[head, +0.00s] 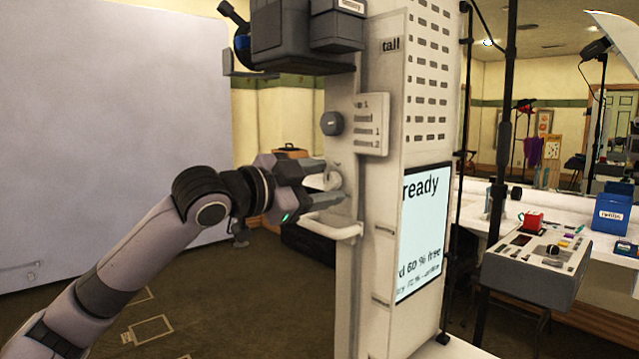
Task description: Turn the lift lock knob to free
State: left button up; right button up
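The tall pale column (367,235) stands in the middle of the head view. A dark round knob (331,123) sits on its left face, beside a small pale plate (371,124) with several short marks too small to read. My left gripper (331,181) is below the dark knob, pointing at the same face. Its two fingers are apart, one above the other. A pale rounded part shows between the fingertips, partly hidden; I cannot tell whether the fingers touch it or whether it is the lock knob. My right gripper is not in view.
A pale handle bar (331,229) juts from the column just below my gripper. A dark camera-like unit (290,35) hangs above. A screen reading "ready" (424,230) is on the column's right face. A control box (533,265) stands at right. Floor at left is open.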

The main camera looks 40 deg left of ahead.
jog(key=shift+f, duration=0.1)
pick_arm(q)
jog(key=shift+s+a+f+b, duration=0.1)
jog(key=shift+s+f+b, duration=0.05)
jog(key=shift+s+b, duration=0.65)
jog(key=s, duration=0.1)
jog(key=s+b, duration=0.1)
jog(key=s, duration=0.1)
jog(key=s+b, duration=0.1)
jog(key=s, duration=0.1)
jog(key=shift+s+a+r, duration=0.25)
jog(key=shift+r, duration=0.05)
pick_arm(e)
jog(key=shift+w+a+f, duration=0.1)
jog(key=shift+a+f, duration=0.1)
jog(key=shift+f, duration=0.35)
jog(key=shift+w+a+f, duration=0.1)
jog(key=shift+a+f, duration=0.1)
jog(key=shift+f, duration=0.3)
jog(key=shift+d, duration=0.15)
